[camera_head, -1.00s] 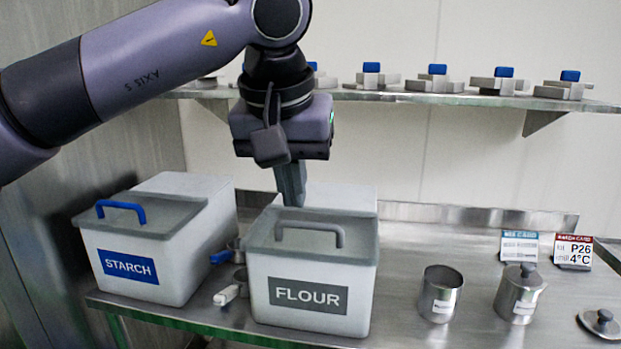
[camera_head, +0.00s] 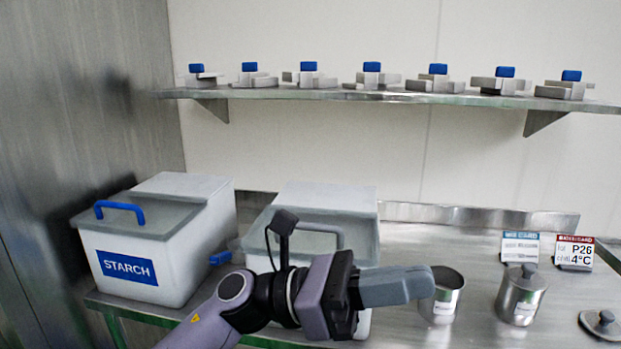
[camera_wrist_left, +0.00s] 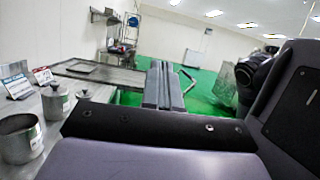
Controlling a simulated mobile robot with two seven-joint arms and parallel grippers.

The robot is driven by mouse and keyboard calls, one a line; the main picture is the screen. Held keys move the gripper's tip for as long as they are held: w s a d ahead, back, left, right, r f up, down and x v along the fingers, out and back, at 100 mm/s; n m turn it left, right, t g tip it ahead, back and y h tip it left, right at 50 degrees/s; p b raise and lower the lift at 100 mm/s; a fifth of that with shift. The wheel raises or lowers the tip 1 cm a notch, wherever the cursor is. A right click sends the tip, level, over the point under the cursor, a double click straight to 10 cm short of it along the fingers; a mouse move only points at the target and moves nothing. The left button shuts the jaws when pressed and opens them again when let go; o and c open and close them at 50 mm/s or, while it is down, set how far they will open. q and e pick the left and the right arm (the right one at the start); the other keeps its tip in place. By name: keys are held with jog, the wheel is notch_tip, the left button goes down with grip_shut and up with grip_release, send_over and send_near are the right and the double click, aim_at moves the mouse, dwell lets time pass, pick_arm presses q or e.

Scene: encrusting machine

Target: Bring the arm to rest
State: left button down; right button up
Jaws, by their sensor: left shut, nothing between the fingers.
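My left gripper (camera_head: 425,284) is in front of the flour bin in the head view, its fingers pointing right. The fingers are shut with nothing between them. The gripper also shows in the left wrist view (camera_wrist_left: 160,68), its fingers pointing out over the green floor. The fingertips overlap the near side of an open metal cup (camera_head: 442,300) in the head view; I cannot tell the gap between them. The left arm hides most of the flour bin's front and its label. My right gripper is in neither view.
A starch bin (camera_head: 160,250) with a blue handle stands left, the flour bin (camera_head: 330,200) beside it. A lidded metal pot (camera_head: 521,297), a loose lid (camera_head: 602,323) and cards (camera_head: 574,252) are at right. A shelf (camera_head: 330,94) holds several blue-knobbed metal parts.

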pick_arm(q)
jog(key=w+a+f+m+t+y, duration=0.3)
jog(key=a+f+m+t, duration=0.4)
jog(key=m, duration=0.5)
jog(key=w+a+f+m+t+y, duration=0.25)
jog(key=f+m+t, duration=0.25)
jog(key=m+t, duration=0.5)
jog(key=w+a+f+m+t+y, duration=0.25)
jog(key=a+f+m+t, duration=0.3)
jog(key=m, duration=0.85)
jog(key=s+a+f+n+g+y, duration=0.3)
jog(key=s+a+f+n+y, duration=0.2)
jog(key=f, duration=0.8)
jog(key=s+a+f+n+g+y, duration=0.4)
jog(key=s+a+f+n+y, duration=0.1)
jog(key=s+a+f+n, duration=0.5)
jog(key=s+f+n, duration=0.2)
jog(key=s+f, duration=0.1)
jog(key=shift+y, duration=0.4)
